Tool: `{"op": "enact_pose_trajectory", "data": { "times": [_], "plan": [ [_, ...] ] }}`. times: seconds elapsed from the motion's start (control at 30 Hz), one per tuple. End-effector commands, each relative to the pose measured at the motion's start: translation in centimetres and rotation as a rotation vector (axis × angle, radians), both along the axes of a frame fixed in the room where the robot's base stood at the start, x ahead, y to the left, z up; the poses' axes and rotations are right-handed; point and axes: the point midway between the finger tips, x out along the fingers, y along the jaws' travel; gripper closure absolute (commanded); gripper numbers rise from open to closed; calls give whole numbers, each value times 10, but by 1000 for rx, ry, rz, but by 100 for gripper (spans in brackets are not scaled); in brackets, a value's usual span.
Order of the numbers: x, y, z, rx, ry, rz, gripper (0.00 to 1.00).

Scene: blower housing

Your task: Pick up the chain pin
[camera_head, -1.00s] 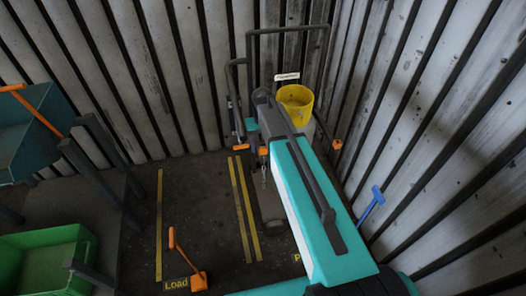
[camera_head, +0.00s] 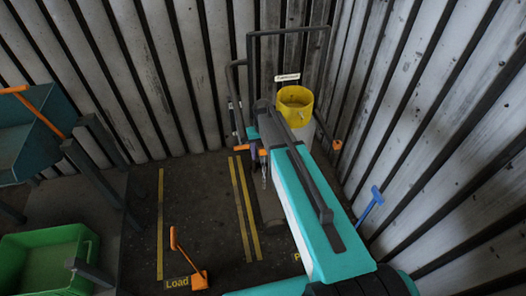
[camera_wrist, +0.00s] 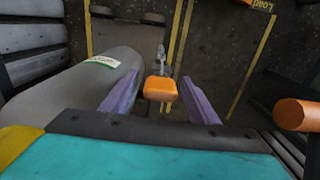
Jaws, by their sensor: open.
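The chain pin (camera_wrist: 160,88) has an orange block-shaped head, with metal chain links (camera_wrist: 160,58) beyond it. In the wrist view it lies between the two purple fingers of my gripper (camera_wrist: 160,100). The fingers are open, and a gap shows on each side of the orange head. In the head view my gripper (camera_head: 256,152) is at the far end of my arm, beside the upright frame. Metal links (camera_head: 264,172) hang just below it there. My arm and gripper hide part of the pin in that view.
A grey cylinder (camera_wrist: 75,90) with a white-green label lies close on the left in the wrist view. An orange handle end (camera_wrist: 297,113) is at the right. A yellow cap (camera_head: 295,105) and dark frame (camera_head: 288,30) stand against the ribbed wall. Green and teal bins are at the left.

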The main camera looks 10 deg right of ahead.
Motion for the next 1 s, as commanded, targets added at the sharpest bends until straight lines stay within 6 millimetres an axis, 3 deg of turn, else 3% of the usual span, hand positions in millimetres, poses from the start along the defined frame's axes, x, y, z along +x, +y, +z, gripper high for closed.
{"op": "enact_pose_trajectory", "data": {
  "times": [0.67,0.7,0.97,1.0],
  "plan": [
    [0,-1,-7,0,-1,-1,45],
    [0,-1,-7,0,-1,-1,47],
    [0,-1,-7,0,-1,-2,90],
    [0,-1,-7,0,-1,-2,90]
  ]
}}
